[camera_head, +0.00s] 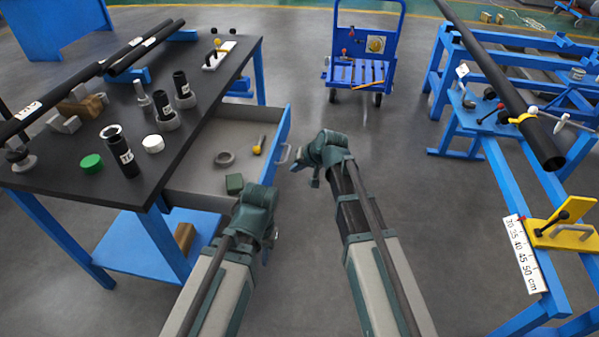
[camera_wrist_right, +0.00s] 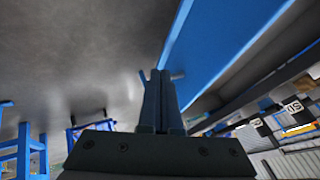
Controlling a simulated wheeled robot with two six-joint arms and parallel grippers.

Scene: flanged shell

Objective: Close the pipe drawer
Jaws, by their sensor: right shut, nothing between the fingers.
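The drawer (camera_head: 200,181) is pulled out from under the black-topped workbench on the left. Its blue front panel (camera_head: 271,150) carries a grey handle (camera_head: 284,155). The panel fills the upper middle of the right wrist view (camera_wrist_right: 215,45). My right gripper (camera_head: 296,166) is just outside the front, close to the handle. Its fingers (camera_wrist_right: 160,78) are shut and empty; I cannot tell whether they touch the handle. My left gripper (camera_head: 268,256) is low, near the drawer's near corner; its fingers are mostly hidden by the wrist.
Black pipe pieces (camera_head: 119,152) stand on the workbench top (camera_head: 60,180). A blue cart (camera_head: 355,75) stands behind. Floor right of the drawer is clear.

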